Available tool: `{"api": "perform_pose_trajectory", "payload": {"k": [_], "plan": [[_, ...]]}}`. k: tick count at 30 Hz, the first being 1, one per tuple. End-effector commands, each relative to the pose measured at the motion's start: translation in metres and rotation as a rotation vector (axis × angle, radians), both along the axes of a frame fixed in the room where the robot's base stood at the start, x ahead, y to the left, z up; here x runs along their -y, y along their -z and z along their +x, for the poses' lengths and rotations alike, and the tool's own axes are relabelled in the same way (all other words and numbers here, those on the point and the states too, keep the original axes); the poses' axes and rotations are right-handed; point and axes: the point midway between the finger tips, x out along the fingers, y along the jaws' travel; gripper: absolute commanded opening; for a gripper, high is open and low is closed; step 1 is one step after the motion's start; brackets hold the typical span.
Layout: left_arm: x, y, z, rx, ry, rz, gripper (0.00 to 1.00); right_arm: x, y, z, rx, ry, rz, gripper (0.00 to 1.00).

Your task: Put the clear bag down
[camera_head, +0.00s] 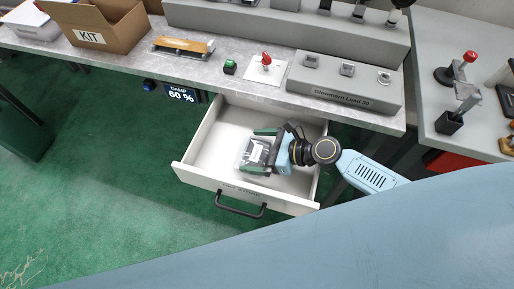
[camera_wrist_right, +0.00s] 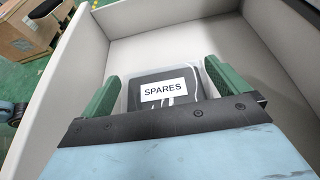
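The clear bag (camera_head: 242,158) lies in the open drawer, with dark contents and a white label. In the right wrist view the bag (camera_wrist_right: 204,84) shows its label, which reads SPARES. My right gripper (camera_head: 261,150) is inside the drawer, its green fingers spread wide on either side of the bag. In the right wrist view the fingers of the right gripper (camera_wrist_right: 162,84) stand close to the bag's two edges, and I see no clear squeeze on it. The bag looks to rest on the drawer floor. My left gripper is not in view.
The white drawer (camera_head: 206,152) is pulled out under the grey worktop (camera_head: 217,78), with a dark handle (camera_head: 240,208) on its front. Its floor is bare left of the bag. A KIT box (camera_head: 118,31), an orange-brown item (camera_head: 183,46) and a grey fixture block (camera_head: 345,92) stand above.

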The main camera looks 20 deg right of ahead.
Motion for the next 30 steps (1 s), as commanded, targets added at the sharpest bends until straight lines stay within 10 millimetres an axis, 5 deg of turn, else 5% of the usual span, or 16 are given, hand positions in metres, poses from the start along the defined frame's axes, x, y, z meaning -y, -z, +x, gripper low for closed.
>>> {"api": "perform_pose_trajectory", "payload": {"k": [12,24,30], "plan": [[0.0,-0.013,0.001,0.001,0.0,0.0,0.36,0.001,-0.018,0.0,0.003,-0.001,-0.001,1.0],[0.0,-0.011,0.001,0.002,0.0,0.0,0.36,0.07,-0.046,-0.048,-0.001,-0.001,-0.003,1.0],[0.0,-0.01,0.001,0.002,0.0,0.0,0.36,0.088,-0.055,-0.06,-0.001,0.0,-0.001,1.0]]}}
